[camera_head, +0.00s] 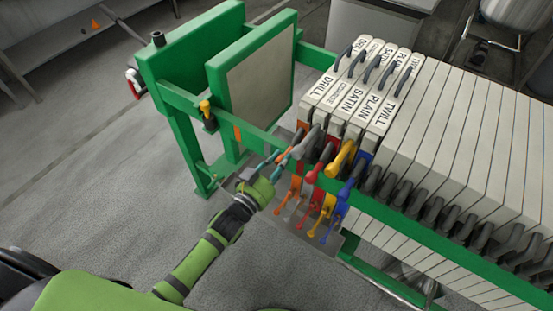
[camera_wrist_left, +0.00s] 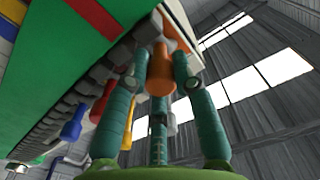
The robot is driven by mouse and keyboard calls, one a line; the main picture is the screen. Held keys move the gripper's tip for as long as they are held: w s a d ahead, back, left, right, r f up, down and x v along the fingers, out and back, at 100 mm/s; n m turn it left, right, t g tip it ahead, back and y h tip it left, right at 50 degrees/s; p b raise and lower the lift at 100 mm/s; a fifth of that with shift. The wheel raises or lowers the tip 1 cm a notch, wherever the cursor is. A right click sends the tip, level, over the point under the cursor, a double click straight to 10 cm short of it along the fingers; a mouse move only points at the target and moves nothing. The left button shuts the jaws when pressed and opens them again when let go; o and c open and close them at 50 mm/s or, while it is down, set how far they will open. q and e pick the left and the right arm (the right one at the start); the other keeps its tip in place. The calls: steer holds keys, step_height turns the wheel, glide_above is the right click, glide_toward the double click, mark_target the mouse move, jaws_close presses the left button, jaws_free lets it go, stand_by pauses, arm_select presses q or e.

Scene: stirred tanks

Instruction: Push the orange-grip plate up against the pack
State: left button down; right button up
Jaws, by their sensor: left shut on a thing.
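The orange-grip plate (camera_head: 318,97) is the white one marked DRILL, at the left end of a row of labelled plates. Its orange grip (camera_wrist_left: 160,75) sits between the fingers of my left gripper in the wrist view. My left gripper (camera_head: 284,158) reaches the plate's near side from below left and is shut on this grip; its fingers partly hide the grip in the head view. The pack (camera_head: 475,135) is the long row of white plates at the right. The labelled plates stand close together beside it; I cannot tell whether the orange-grip plate touches its neighbour. My right gripper is not in view.
A green rail (camera_head: 270,148) runs along the near side. Red, yellow (camera_head: 341,158) and blue grips stand right of my gripper, with coloured taps (camera_head: 329,207) below. A green-framed end plate (camera_head: 262,85) stands left, with a gap before the labelled plates.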

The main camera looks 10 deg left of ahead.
arm_select(q)
steer(key=shift+d+r, duration=0.25)
steer(key=shift+r, duration=0.1)
steer(key=c, duration=1)
jaws_free()
steer(key=shift+d, duration=0.1)
steer(key=shift+s+f, duration=0.1)
steer(key=shift+f, duration=0.1)
steer(key=v, duration=1.2)
